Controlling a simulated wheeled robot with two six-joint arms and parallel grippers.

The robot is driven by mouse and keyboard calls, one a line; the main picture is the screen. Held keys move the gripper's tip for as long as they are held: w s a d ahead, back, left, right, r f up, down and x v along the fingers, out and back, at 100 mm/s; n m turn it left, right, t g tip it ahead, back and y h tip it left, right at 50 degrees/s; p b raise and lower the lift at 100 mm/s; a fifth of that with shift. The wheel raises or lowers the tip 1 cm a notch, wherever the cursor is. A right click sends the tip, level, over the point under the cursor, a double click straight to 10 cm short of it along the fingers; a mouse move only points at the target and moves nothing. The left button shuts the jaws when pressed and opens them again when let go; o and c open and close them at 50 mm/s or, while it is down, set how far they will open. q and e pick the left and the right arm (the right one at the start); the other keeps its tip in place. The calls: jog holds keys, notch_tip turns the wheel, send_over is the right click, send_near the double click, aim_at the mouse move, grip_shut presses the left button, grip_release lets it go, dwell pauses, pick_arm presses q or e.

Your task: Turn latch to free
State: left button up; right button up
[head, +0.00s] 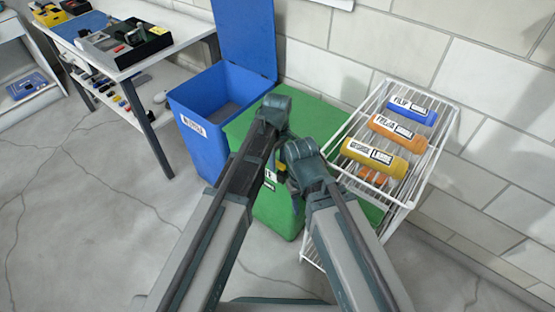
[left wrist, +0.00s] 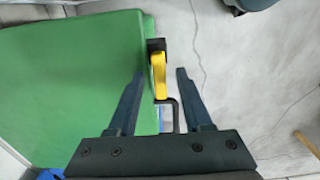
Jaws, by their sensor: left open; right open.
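A green bin (head: 267,212) with its lid down stands against the wall. On its front edge is a small latch (left wrist: 158,75) with a yellow lever, a black block at one end and a thin black bent rod at the other. In the left wrist view my left gripper (left wrist: 161,70) is open, with one finger on each side of the latch. The finger on the bin side looks close to it; I cannot tell if it touches. In the head view the latch shows only as a yellow speck between my arms. My right gripper (head: 293,187) is mostly hidden by its arm.
A blue bin (head: 196,139) with its lid raised stands left of the green bin. A white wire rack (head: 345,178) with labelled blue, orange and yellow bottles stands on the right. A table (head: 83,62) with trays is at the upper left. Open floor lies in front.

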aim_at(277, 163)
pick_arm(q)
jog(key=shift+r, duration=0.1)
notch_tip(277, 163, up, 14)
jog(key=p, duration=1.3)
jog(key=shift+p, duration=0.4)
jog(key=shift+f, duration=0.2)
jog(key=s+a+m, duration=1.1)
jog(key=a, duration=0.4)
jog(key=s+d+r+m+y+p, duration=0.1)
jog(key=s+d+r+m+p, duration=0.2)
jog(key=s+d+r+p, duration=0.2)
jog(key=d+r+p, duration=0.3)
jog(key=d, duration=0.3)
jog(key=shift+s+r+m+p, duration=0.3)
jog(key=shift+r+m, duration=0.1)
